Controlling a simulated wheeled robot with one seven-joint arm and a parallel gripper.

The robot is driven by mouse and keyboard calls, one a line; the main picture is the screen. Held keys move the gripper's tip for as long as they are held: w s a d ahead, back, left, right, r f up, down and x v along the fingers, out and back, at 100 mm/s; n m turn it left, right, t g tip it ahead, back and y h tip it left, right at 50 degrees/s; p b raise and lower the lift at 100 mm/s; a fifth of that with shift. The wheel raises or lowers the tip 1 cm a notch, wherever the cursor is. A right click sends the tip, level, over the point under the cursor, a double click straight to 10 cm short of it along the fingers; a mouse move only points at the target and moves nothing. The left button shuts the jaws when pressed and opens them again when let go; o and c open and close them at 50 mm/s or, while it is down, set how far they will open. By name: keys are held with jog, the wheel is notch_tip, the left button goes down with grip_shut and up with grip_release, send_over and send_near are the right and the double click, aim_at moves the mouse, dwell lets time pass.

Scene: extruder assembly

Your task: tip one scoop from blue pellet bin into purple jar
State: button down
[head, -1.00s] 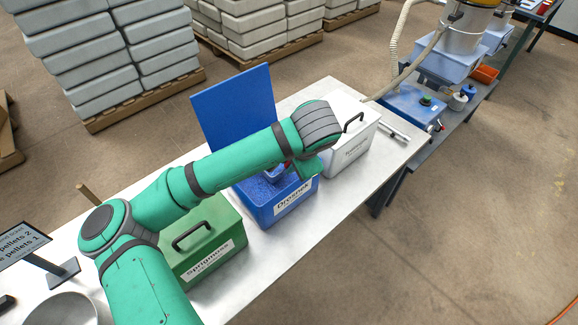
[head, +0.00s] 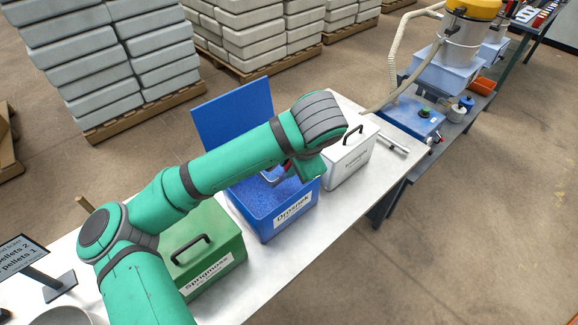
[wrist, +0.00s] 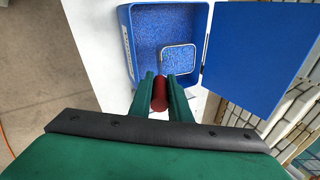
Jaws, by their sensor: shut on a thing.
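The blue pellet bin (head: 262,225) stands open on the bench with its lid (head: 233,116) raised behind it, and blue pellets inside. My gripper (wrist: 162,84) is shut on the red handle (wrist: 160,97) of a scoop. The scoop's head (wrist: 180,58) shows in the wrist view over the bin's pellets, with blue pellets inside its pale rim. Its height above the pellets is hard to tell. In the head view the scoop (head: 273,177) is partly hidden by my arm. I cannot make out a purple jar in any view.
A closed green bin (head: 215,243) stands left of the blue bin, and a closed white bin (head: 346,162) close on its right. A blue machine (head: 411,117) and a small blue jar (head: 467,102) are farther right. A sign (head: 22,255) and a bowl (head: 60,316) are at left.

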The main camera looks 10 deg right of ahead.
jog(key=shift+r, duration=0.15)
jog(key=shift+w+r, duration=0.1)
jog(key=shift+r, duration=2.25)
